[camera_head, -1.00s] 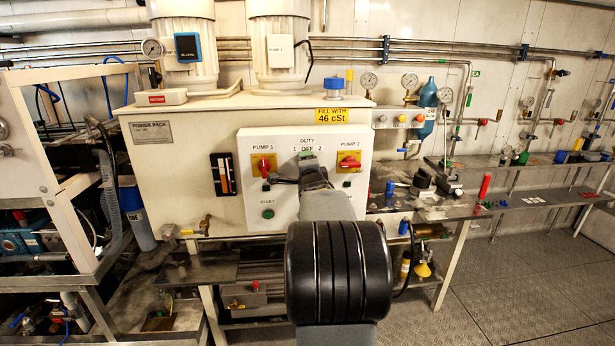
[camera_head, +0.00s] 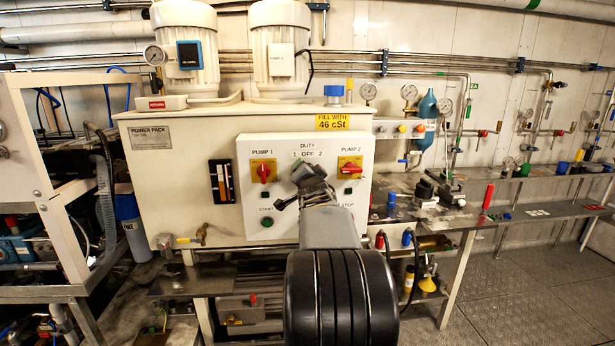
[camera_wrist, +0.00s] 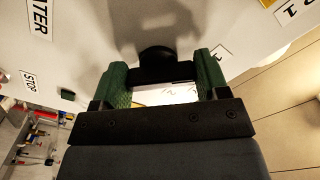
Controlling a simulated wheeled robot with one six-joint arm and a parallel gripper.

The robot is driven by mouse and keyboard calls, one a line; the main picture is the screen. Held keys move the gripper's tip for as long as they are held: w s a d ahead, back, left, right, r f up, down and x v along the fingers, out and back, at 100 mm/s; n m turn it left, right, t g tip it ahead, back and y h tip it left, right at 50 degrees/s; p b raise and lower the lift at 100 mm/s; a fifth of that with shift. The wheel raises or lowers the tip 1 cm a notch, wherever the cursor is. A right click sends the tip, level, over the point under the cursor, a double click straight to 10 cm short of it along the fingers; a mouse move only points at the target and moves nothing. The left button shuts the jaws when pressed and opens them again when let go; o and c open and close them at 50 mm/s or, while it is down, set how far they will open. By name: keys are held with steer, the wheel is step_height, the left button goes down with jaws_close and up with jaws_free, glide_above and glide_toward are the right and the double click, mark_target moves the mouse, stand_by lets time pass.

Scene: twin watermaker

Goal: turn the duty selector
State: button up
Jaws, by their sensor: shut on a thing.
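The duty selector is a black knob on the white control panel (camera_head: 250,215), below the DUTY 1 OFF 2 label. My gripper (camera_head: 303,172) is at the selector in the head view, turned to a slant, and mostly hides it. In the wrist view, the green fingers of my gripper (camera_wrist: 164,80) stand on either side of the black handle of the duty selector (camera_wrist: 157,54) and are shut on it. The handle's exact pointing direction is hard to tell.
The red PUMP 1 switch (camera_head: 263,172) and red PUMP 2 switch (camera_head: 349,168) flank the selector closely. A green button (camera_head: 267,222) is below left. A bench (camera_head: 455,215) with loose tools stands to the right; the floor (camera_head: 530,290) beyond it is clear.

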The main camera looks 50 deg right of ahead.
stand_by(0.5)
steer(key=o, duration=0.9)
steer(key=shift+o, duration=0.2)
steer(key=v, duration=1.3)
steer(key=shift+s+a, duration=0.25)
steer(key=shift+s, duration=0.05)
